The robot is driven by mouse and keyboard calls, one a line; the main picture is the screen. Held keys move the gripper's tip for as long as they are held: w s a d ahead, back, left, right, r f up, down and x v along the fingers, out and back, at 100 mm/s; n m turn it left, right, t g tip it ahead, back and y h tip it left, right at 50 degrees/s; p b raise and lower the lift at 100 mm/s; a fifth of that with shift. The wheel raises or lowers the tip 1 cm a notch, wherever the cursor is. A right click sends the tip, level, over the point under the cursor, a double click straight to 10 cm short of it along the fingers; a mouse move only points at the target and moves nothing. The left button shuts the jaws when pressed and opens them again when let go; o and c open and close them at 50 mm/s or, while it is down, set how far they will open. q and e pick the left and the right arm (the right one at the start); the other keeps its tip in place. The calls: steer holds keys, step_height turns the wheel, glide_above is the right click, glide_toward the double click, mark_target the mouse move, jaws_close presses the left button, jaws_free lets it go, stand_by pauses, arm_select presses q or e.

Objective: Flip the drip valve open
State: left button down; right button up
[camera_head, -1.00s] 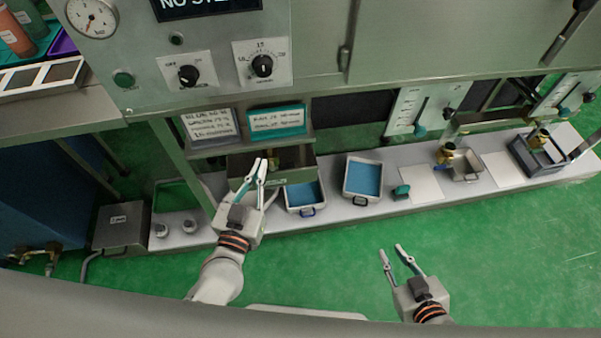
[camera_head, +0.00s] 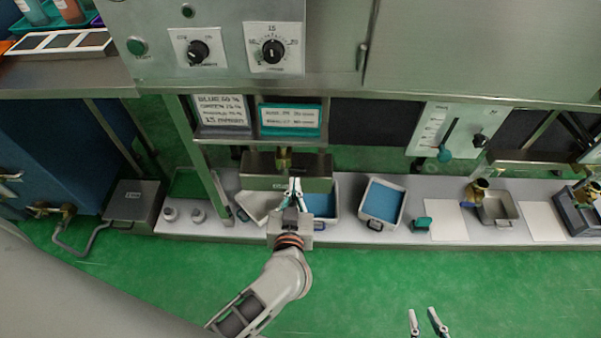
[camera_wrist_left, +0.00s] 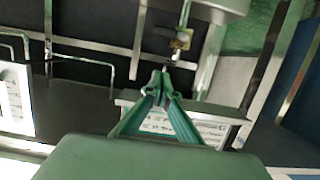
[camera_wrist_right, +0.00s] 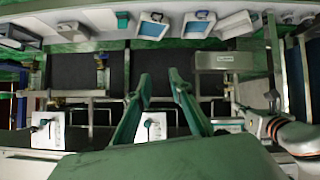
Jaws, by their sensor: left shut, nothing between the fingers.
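A small brass valve (camera_head: 284,158) sits at the grey metal box (camera_head: 315,171) below the panel's signs. In the left wrist view the brass valve (camera_wrist_left: 181,40) shows just beyond my fingertips, with a thin pale rod above it. My left gripper (camera_head: 294,183) is shut and empty, pointing up at the front of the box, just below the valve. In the left wrist view its fingertips (camera_wrist_left: 162,76) meet close to the valve; I cannot tell whether they touch it. My right gripper (camera_head: 423,314) is open and empty, low over the green floor, away from the valve.
A pale tray (camera_head: 258,207) and blue-filled trays (camera_head: 382,201) stand on the low bench around the left gripper. A dial panel (camera_head: 235,50) overhangs above, with a metal post (camera_head: 200,150) to the left. The green floor (camera_head: 370,280) is clear.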

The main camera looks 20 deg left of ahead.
mark_target(296, 171)
steer(key=shift+w+a+r, duration=0.1)
steer(key=shift+r, duration=0.05)
